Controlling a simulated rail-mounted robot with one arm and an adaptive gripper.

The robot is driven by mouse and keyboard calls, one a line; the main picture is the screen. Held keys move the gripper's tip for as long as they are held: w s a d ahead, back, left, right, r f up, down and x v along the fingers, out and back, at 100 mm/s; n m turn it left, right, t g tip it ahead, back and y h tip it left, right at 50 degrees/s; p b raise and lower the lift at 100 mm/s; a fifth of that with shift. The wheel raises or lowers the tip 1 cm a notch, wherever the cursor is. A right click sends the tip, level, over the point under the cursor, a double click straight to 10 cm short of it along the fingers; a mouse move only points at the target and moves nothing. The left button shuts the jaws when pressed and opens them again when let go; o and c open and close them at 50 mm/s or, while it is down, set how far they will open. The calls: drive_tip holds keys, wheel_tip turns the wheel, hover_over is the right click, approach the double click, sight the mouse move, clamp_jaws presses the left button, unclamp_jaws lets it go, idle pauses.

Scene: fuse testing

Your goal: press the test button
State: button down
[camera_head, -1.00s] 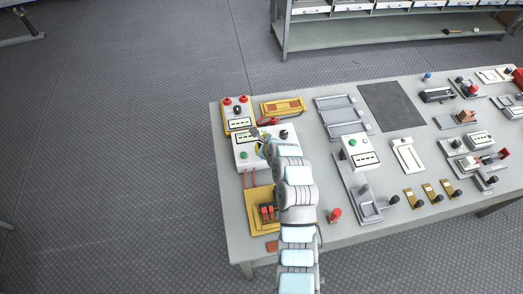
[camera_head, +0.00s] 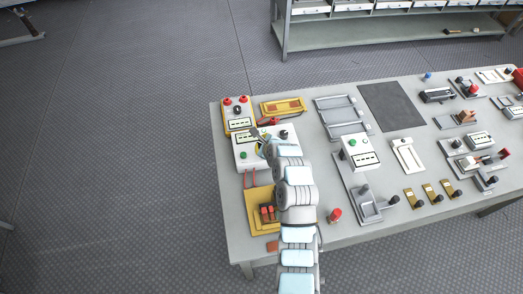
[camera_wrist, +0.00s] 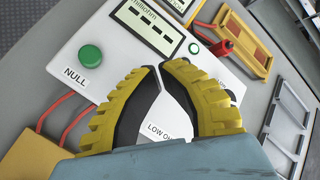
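A white meter box (camera_head: 242,163) with a display stands at the left end of the table. In the wrist view, its face (camera_wrist: 118,55) carries a green button (camera_wrist: 90,56) beside the word NULL, a display marked milliohm (camera_wrist: 150,25) and a small round indicator or button (camera_wrist: 194,48). My gripper (camera_wrist: 159,68), with yellow and black fingers, is over this face, its fingertips together and nothing visible between them. A LOW OHM label shows between the fingers lower down. I cannot read a test label on any button. Whether the fingertips touch the face is unclear.
A yellow fixture (camera_head: 257,198), joined by red leads, is in front. Another white meter with a green button (camera_head: 360,160) stands to the right. A dark mat (camera_head: 391,106) is bare.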

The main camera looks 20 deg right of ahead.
drive_tip(key=shift+f+p, duration=0.65)
drive_tip(key=shift+f, duration=0.2)
idle(1.1)
drive_tip(key=shift+r, duration=0.15)
drive_tip(key=shift+r+p, duration=0.75)
drive_tip(key=shift+p, duration=0.35)
drive_tip(key=shift+r+p, duration=2.35)
drive_tip(key=shift+r, duration=0.1)
